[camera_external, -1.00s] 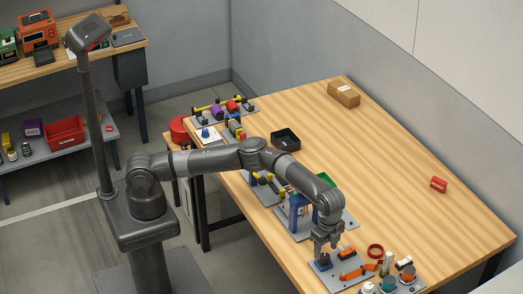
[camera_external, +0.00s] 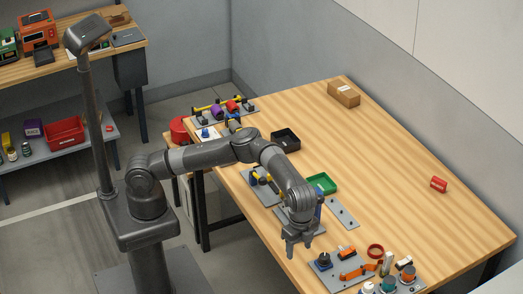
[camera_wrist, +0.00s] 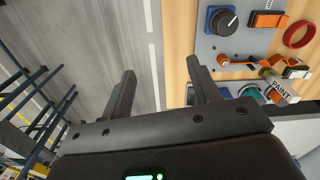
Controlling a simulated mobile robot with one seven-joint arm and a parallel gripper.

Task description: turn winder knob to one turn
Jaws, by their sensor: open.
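A black round knob (camera_external: 324,260) with a pale pointer mark sits on a grey plate (camera_external: 322,275) at the near edge of the wooden table. The knob (camera_wrist: 222,20) also shows at the upper right of the wrist view, on a blue base. I take it to be the winder knob. My gripper (camera_external: 299,250) is open and empty, up and left of the knob and apart from it. In the wrist view my gripper (camera_wrist: 160,70) has its two fingers spread, with only floor and the table edge seen between them.
On the same plate are an orange switch (camera_external: 346,252) and an orange strip (camera_external: 357,271). A red ring (camera_external: 375,251) and several small bottles stand to the right. A green tray (camera_external: 321,184) and black tray (camera_external: 285,139) lie farther back. The table's right side is mostly clear.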

